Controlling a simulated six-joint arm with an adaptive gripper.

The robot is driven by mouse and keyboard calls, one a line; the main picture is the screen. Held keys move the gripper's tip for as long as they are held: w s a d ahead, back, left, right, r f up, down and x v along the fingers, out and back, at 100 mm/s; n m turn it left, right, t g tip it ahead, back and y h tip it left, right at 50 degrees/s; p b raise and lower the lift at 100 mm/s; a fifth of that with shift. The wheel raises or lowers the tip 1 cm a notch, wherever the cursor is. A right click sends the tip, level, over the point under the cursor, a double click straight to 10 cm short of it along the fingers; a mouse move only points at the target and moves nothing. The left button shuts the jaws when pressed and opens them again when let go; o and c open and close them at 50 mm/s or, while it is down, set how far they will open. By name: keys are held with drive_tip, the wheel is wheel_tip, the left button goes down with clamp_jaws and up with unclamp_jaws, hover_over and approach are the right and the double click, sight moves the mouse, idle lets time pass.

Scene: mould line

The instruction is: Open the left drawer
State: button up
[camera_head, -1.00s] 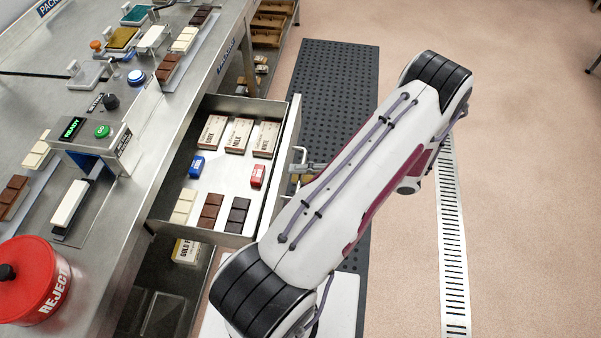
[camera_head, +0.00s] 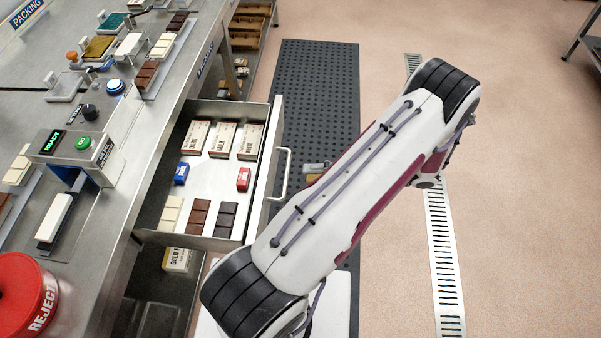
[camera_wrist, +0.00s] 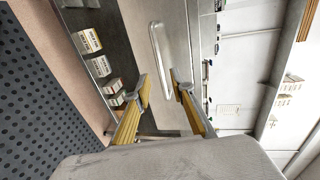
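The drawer (camera_head: 262,190) stands pulled out from under the steel bench, with its contents visible in the head view. Its pale bar handle (camera_head: 285,172) is free, with a gap between it and my gripper (camera_head: 316,169), which is mostly hidden behind my arm. In the wrist view the handle (camera_wrist: 157,50) lies ahead of my gripper (camera_wrist: 161,84). The two yellow-padded fingers are apart, with nothing held between them. The handle's near end appears in line with the gap between the fingertips.
Inside the drawer lie boxes (camera_head: 222,137), a blue item (camera_head: 181,173), a red item (camera_head: 243,179) and chocolate bars (camera_head: 198,217). A red reject bin (camera_head: 22,300) and control box (camera_head: 75,150) stand on the bench (camera_head: 120,215). A dark perforated mat (camera_head: 318,90) covers clear floor.

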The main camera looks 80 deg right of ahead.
drive_tip(key=shift+v, duration=2.05)
